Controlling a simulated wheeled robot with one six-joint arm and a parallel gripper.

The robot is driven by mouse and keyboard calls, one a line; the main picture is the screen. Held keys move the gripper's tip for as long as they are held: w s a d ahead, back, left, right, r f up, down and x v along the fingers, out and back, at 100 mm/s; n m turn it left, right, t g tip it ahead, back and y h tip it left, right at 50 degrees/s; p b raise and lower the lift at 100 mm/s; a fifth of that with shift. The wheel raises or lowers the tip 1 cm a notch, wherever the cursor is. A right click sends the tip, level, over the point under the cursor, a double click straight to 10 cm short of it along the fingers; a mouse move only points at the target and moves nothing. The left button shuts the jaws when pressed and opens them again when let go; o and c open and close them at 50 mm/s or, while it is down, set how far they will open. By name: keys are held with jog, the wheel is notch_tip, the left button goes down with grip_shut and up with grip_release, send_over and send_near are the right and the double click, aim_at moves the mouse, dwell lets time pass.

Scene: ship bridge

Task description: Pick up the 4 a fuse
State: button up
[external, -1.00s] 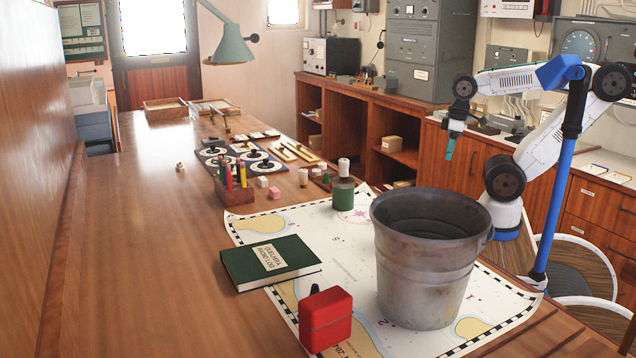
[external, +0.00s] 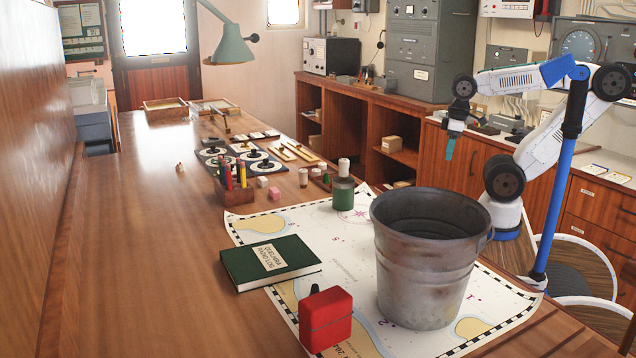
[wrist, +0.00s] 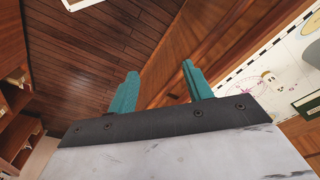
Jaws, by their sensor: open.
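No fuse can be made out for certain as the 4 A one; markings are too small to read. A small pale cylinder with a brownish band (external: 303,177) stands on the table beyond the chart, and a tiny pale item (external: 179,167) lies further left; I cannot tell whether either is a fuse. My gripper (external: 449,149) hangs pointing down to the right of the table, well apart from these things. In the wrist view its two teal fingers (wrist: 158,92) are spread with nothing between them, above the floor and the table's wooden edge.
A large metal bucket (external: 425,270) stands on the chart (external: 345,240), near my arm. The table's left side is clear.

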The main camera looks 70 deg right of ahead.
jog(key=shift+o, duration=0.5)
jog(key=t, duration=1.2)
send_near(303, 170)
jog(key=shift+w+a+f+m+h, duration=0.3)
jog(key=shift+w+a+f+m, duration=0.1)
jog(key=shift+w+a+f, duration=0.25)
jog(key=shift+w+d+f+h, duration=0.2)
jog(key=shift+w+f+h, duration=0.1)
jog(key=shift+w, duration=0.15)
jog(key=x, duration=0.7)
jog(key=shift+w+d, duration=0.15)
jog(key=shift+w, duration=0.1)
jog(key=c, duration=1.1)
